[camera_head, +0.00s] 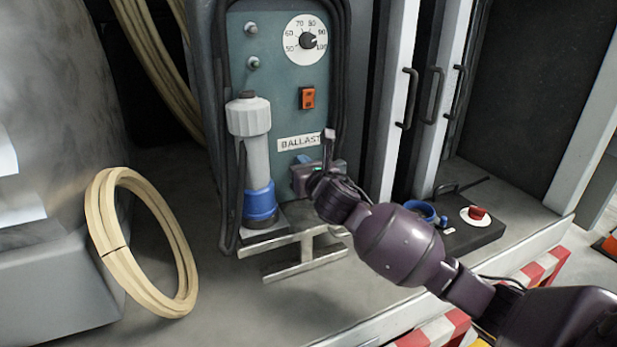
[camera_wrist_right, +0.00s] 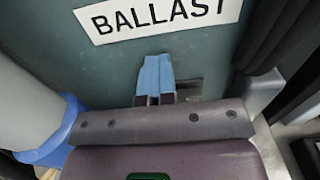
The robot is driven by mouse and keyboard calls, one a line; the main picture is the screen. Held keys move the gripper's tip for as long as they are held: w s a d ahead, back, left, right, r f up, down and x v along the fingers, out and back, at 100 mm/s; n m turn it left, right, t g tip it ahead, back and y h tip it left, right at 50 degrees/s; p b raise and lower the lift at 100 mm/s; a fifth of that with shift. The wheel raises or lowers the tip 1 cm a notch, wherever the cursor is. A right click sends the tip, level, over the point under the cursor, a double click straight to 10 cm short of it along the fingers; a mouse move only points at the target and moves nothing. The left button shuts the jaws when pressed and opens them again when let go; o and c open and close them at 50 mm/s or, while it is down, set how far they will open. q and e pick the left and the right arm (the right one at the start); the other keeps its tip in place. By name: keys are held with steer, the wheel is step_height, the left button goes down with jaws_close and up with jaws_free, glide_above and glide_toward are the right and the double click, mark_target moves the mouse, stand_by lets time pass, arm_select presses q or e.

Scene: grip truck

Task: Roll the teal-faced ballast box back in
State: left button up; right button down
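The teal-faced ballast box (camera_head: 272,90) stands upright on the truck bed, with a dial, an orange switch (camera_head: 307,98) and a BALLAST label (camera_head: 299,142) on its face. The label also shows in the right wrist view (camera_wrist_right: 155,18). My right gripper (camera_head: 303,160) is at the lower part of the teal face, just below the label. Its blue fingertips (camera_wrist_right: 156,72) are together, with nothing visible between them. They are at or very near the face; contact cannot be told. My left gripper is not in view.
A grey H-shaped foot (camera_head: 307,268) lies in front. A cream cable coil (camera_head: 106,240) leans at left. Cases with black handles (camera_head: 407,98) and a red-button panel (camera_head: 475,214) stand right. Some bed floor is free.

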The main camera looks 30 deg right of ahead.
steer(key=w, duration=0.6)
steer(key=shift+w+d+r, duration=0.1)
steer(key=shift+w+d, duration=0.1)
steer(key=shift+w, duration=0.15)
steer(key=w+b, duration=0.2)
steer(key=w, duration=0.9)
steer(key=shift+d+r, duration=0.2)
steer(key=shift+d, duration=0.2)
steer(key=shift+r, duration=0.15)
